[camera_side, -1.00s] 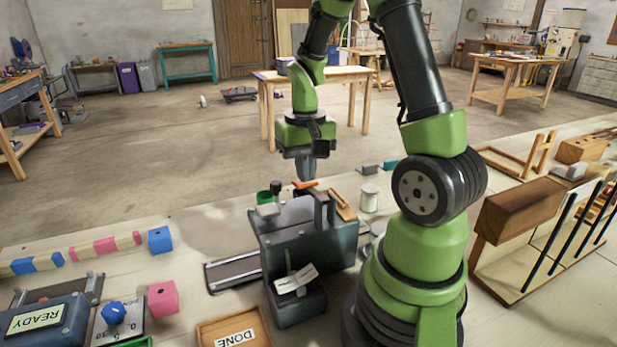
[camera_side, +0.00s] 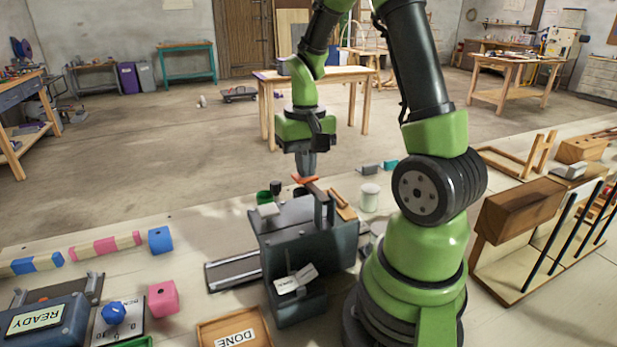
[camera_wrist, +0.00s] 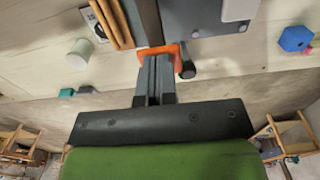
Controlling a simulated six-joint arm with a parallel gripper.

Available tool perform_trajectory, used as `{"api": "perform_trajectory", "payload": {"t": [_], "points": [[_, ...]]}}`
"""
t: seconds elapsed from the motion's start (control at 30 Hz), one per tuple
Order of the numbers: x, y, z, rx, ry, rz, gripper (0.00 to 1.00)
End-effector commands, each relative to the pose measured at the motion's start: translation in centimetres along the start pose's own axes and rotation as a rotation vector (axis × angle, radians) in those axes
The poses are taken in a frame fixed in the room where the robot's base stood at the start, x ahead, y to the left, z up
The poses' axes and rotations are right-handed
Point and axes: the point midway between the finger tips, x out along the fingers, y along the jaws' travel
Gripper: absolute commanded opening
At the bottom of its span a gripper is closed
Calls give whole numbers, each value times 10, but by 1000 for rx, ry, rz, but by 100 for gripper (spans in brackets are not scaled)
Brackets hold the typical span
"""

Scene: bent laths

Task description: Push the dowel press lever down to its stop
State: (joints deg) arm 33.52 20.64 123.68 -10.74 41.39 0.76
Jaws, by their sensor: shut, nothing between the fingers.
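The dowel press (camera_side: 305,245) is a dark grey box on the bench, with a grey upright frame on top and a pale tag (camera_side: 296,279) on its front. An orange bar (camera_side: 304,180), which may be the lever's grip, shows at its top; it also shows in the wrist view (camera_wrist: 158,50). A black knob (camera_side: 275,187) stands to its left. My gripper (camera_side: 307,174) is shut and empty, pointing down at the orange bar. In the wrist view my fingertips (camera_wrist: 157,62) overlap the bar; I cannot tell whether they touch it. The lever's stop is not distinguishable.
A white cylinder (camera_side: 369,197) stands right of the press. A grey rail (camera_side: 232,271) lies at its left, and a DONE tray (camera_side: 234,331) sits in front. Blue (camera_side: 161,240) and pink (camera_side: 163,299) blocks lie farther left. A wooden rack (camera_side: 525,235) stands at right.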

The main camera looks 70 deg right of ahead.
Motion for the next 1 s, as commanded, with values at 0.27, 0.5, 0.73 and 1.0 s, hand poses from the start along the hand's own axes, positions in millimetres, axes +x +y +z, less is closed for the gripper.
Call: {"api": "perform_trajectory", "payload": {"t": [0.27,0.5,0.73,1.0], "points": [[-24,0,-1,0,4,-1,0],[-44,0,0,1,3,0,0],[-64,0,0,1,3,-1,0],[-75,0,0,1,0,0,0]]}}
